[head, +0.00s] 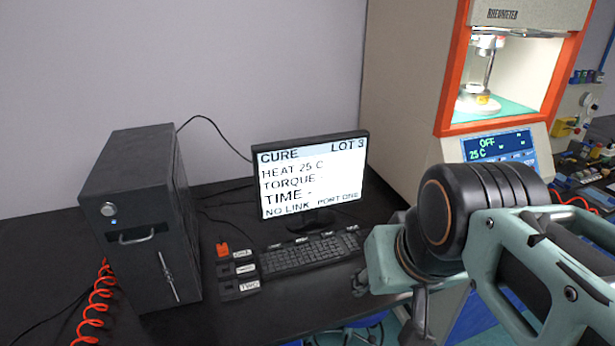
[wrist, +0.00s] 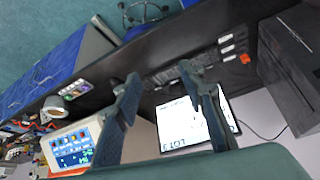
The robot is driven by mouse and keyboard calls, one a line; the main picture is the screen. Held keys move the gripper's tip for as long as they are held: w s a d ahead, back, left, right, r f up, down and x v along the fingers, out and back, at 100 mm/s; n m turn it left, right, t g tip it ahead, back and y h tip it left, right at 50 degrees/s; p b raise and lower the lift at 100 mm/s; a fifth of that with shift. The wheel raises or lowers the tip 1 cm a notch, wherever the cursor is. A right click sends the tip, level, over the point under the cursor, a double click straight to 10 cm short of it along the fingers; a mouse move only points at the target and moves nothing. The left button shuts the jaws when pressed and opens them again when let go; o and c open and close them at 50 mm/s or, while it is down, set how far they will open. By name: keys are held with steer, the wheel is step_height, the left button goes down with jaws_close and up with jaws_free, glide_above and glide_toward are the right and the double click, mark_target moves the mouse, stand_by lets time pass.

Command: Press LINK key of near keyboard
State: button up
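The near keyboard (head: 300,255) is black and lies on the dark desk in front of the monitor. Several small white labels line its back edge, too small to read, so I cannot tell which key is LINK. It also shows in the wrist view (wrist: 165,76), partly behind my fingers. My gripper (wrist: 158,78) is open and empty, its two fingers spread apart. In the head view my gripper (head: 388,308) is right of the keyboard, apart from it, and mostly hidden by my wrist. The monitor (head: 312,178) reads "NO LINK" and "PORT ONE".
A black computer tower (head: 140,220) stands at the left, with a red coiled cable (head: 97,305) beside it. Labelled port blocks (head: 240,270) with a red plug (head: 222,249) sit between tower and keyboard. The rheometer (head: 500,80) stands at the right, its panel reading "OFF 25 C".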

steer(key=shift+w, duration=0.25)
steer(key=shift+c, duration=0.3)
